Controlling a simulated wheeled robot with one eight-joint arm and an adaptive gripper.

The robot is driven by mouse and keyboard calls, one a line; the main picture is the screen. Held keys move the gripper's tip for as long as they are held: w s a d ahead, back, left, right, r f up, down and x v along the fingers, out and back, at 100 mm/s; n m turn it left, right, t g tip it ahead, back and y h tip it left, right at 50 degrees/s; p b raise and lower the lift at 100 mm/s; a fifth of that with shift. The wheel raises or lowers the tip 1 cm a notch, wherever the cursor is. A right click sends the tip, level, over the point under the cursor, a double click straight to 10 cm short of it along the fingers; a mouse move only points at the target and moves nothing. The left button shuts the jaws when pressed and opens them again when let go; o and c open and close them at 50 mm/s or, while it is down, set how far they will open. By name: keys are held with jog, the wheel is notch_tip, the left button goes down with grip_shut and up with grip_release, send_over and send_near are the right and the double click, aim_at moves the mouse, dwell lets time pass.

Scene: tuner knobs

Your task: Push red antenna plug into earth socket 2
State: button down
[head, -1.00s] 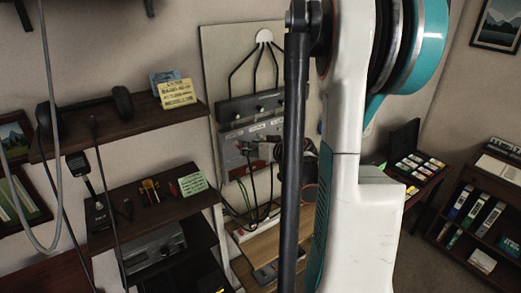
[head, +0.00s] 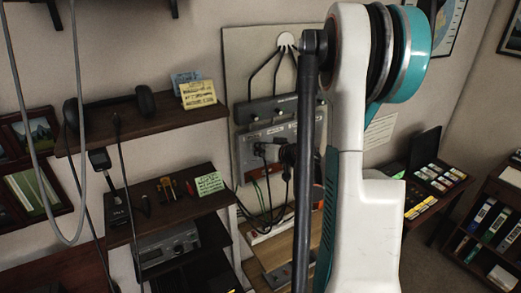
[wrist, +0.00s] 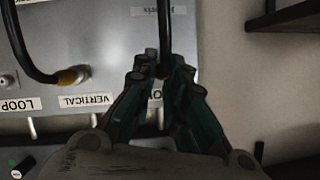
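In the wrist view a dark red bit, seemingly the red antenna plug (wrist: 163,72), shows between the fingertips of my gripper (wrist: 164,66), with a black cable rising from it. The fingers look closed around it. They are in front of the grey panel (wrist: 110,40), over a label they partly hide. The plug's tip is hidden, so I cannot tell whether it is in a socket. Earth socket 2 cannot be made out. In the head view the panel (head: 250,137) is partly behind my arm, and my gripper is mostly hidden there.
A yellow-collared plug (wrist: 72,76) on a black cable sits above the VERTICAL label, and a bare socket (wrist: 5,80) is above LOOP. Dark shelves (head: 150,122) stand left of the panel. Black cables hang below it, above a wooden bench (head: 270,250).

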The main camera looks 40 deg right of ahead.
jog(key=shift+s, duration=0.1)
jog(key=shift+s+a, duration=0.15)
jog(key=shift+s, duration=0.35)
jog(key=shift+s+a+b, duration=0.2)
jog(key=shift+s+b, duration=0.05)
jog(key=shift+s, duration=0.45)
jog(key=shift+s+a+b, duration=0.15)
jog(key=shift+s+b, duration=0.1)
jog(key=shift+s, duration=0.45)
